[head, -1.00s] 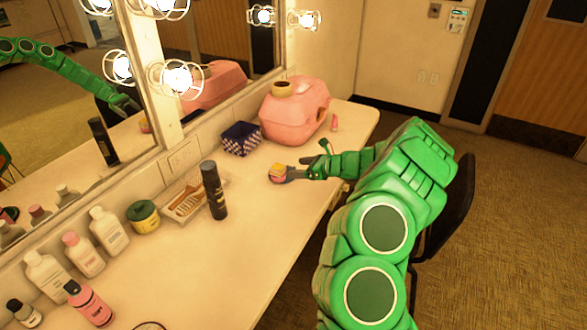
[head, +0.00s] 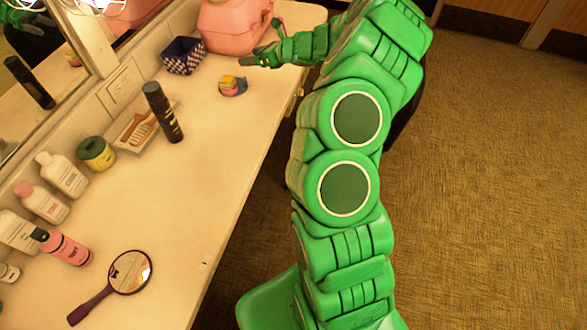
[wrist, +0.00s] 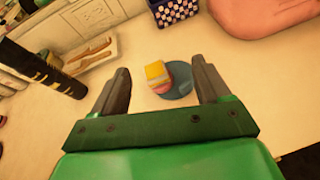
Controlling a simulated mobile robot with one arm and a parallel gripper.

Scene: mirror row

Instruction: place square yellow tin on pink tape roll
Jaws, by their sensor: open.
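The square yellow tin (head: 229,79) sits on the pink tape roll (head: 225,91) on the counter. In the wrist view the tin (wrist: 155,72) shows its yellow top, with the pink roll (wrist: 162,88) peeking out below it. A blue round thing (wrist: 180,82) is right against them; I cannot tell whether it is under or beside the roll. My gripper (head: 252,61) is open and empty, apart from the tin, up and to its right in the head view. In the wrist view the tin shows between the spread fingers of my gripper (wrist: 160,65), beyond their tips.
A dark checkered box (head: 183,56) and a large pink case (head: 232,27) stand behind. A black can (head: 163,112) stands by a tray (head: 119,143) with brushes. Bottles line the mirror side, and a hand mirror (head: 131,272) lies in front. The middle counter is clear.

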